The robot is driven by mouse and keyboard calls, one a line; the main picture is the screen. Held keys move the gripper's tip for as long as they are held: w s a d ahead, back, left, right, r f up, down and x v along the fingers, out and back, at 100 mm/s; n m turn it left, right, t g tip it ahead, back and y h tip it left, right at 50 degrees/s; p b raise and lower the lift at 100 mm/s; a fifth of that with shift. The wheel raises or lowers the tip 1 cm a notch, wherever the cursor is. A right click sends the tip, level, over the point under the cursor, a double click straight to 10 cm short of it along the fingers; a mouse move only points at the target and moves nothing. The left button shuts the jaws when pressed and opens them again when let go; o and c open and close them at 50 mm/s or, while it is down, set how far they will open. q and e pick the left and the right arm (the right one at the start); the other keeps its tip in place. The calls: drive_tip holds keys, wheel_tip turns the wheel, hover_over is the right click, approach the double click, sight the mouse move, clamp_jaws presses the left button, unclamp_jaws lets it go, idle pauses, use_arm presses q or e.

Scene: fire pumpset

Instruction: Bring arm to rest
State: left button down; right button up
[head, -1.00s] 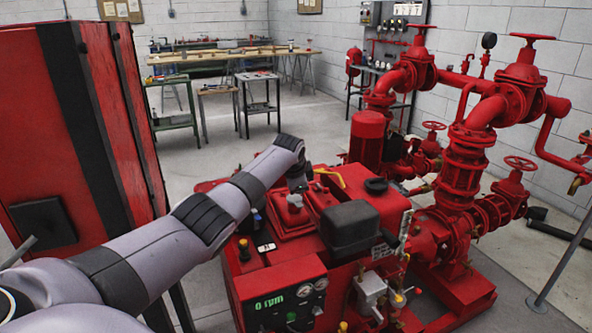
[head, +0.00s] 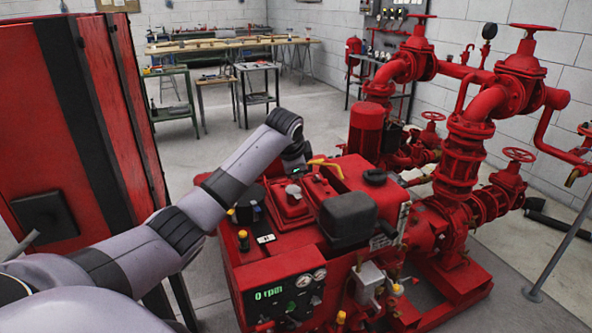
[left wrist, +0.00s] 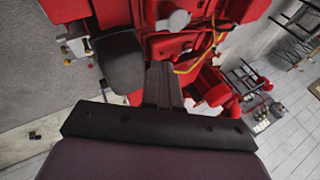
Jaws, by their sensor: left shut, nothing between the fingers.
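My left arm (head: 196,212) reaches in from the lower left of the head view, over the near left side of the red pump engine (head: 268,262). Its wrist is bent over above the back of the engine, and the fingers are hidden there. In the left wrist view my left gripper (left wrist: 163,80) shows with its dark fingers together and nothing between them. Red engine parts and a yellow cable (left wrist: 190,70) lie beyond the fingertips. My right gripper is not in either view.
A tall red cabinet (head: 70,130) stands close on the left of my arm. Red pipes and valves (head: 460,150) rise on the right. The engine panel (head: 285,290) reads 0 rpm. Workbenches (head: 225,45) stand at the back, with clear floor before them.

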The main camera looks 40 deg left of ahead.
use_arm(q)
drive_tip(key=shift+s+d+r, duration=0.1)
drive_tip(key=shift+s+r, duration=0.05)
drive_tip(key=s+d+f+t+h, duration=0.1)
drive_tip(key=s+d+f, duration=0.5)
drive_tip(key=f, duration=0.5)
drive_tip(key=s+d+f+t+h, duration=0.1)
drive_tip(key=s+d+f+h, duration=0.15)
drive_tip(key=d+f, duration=0.7)
drive_tip(key=s+d+f+n+t, duration=0.1)
drive_tip(key=s+d+n, duration=0.1)
drive_tip(key=s, duration=0.5)
drive_tip(key=s+d+f+n+h, duration=0.1)
drive_tip(key=s+d, duration=0.3)
drive_tip(key=s, duration=0.4)
drive_tip(key=s+d+f+n+t, duration=0.1)
drive_tip(key=s+d+f+n, duration=0.1)
drive_tip(key=s, duration=0.6)
drive_tip(key=shift+d+f+n+t, duration=0.3)
drive_tip(key=shift+d+f, duration=0.45)
drive_tip(key=shift+d, duration=0.15)
drive_tip(key=shift+s+h, duration=0.1)
drive_tip(key=shift+h, duration=0.15)
